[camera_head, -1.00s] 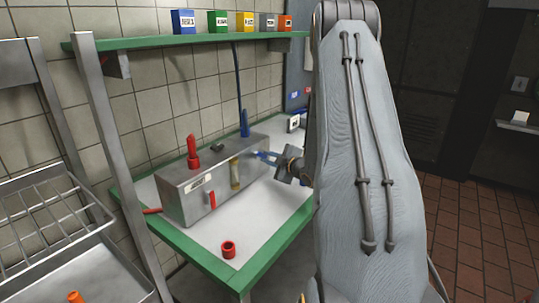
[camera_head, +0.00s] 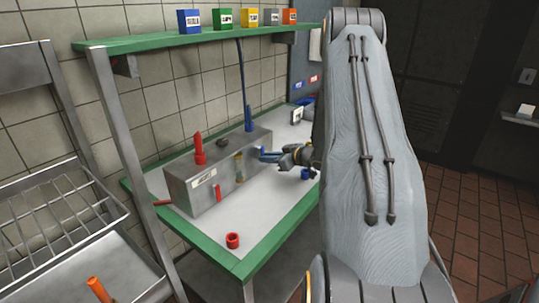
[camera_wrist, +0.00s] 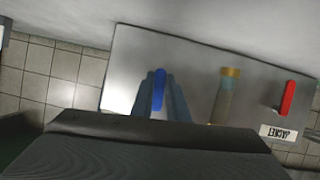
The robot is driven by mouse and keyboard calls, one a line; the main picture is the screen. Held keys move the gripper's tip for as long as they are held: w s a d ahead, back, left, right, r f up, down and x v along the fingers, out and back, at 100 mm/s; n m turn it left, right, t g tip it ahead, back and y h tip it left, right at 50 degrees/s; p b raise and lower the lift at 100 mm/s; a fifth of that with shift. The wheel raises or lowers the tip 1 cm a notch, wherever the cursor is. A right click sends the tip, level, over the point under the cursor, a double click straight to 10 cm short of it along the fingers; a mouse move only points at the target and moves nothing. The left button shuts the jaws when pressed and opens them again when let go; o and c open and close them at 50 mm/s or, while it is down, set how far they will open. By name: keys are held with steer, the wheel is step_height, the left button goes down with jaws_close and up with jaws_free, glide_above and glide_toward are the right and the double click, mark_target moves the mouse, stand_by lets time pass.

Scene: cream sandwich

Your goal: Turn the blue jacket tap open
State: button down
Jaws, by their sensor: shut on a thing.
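The jacket box (camera_head: 205,190) is a grey metal block on the bench. It also shows in the wrist view (camera_wrist: 200,70), where its "JACKET" label (camera_wrist: 279,132) appears upside down. The blue tap lever (camera_wrist: 159,90) is on the box's front face, between my two blue-grey fingers. My gripper (camera_wrist: 159,100) is shut on this lever. In the head view my gripper (camera_head: 268,156) reaches the right end of the front face from the right, and the lever is hard to tell from the fingers. The red lever (camera_wrist: 287,98) hangs square to the box edges, while the blue one looks slightly turned from that.
A sight glass (camera_head: 239,168) sits between the levers. A red pipe (camera_head: 199,148) and a blue pipe (camera_head: 248,118) rise from the box. A red ring (camera_head: 233,241) and a blue ring (camera_head: 306,174) lie on the green-edged bench (camera_head: 270,225). A drying rack (camera_head: 50,215) stands left.

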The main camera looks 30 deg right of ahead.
steer(key=shift+a+m, duration=0.1)
steer(key=shift+m, duration=0.3)
steer(key=shift+y, duration=0.3)
steer(key=c, duration=1.7)
jaws_free()
steer(key=shift+b+v, duration=0.95)
steer(key=shift+v, duration=3)
steer(key=shift+w+a+r, duration=0.1)
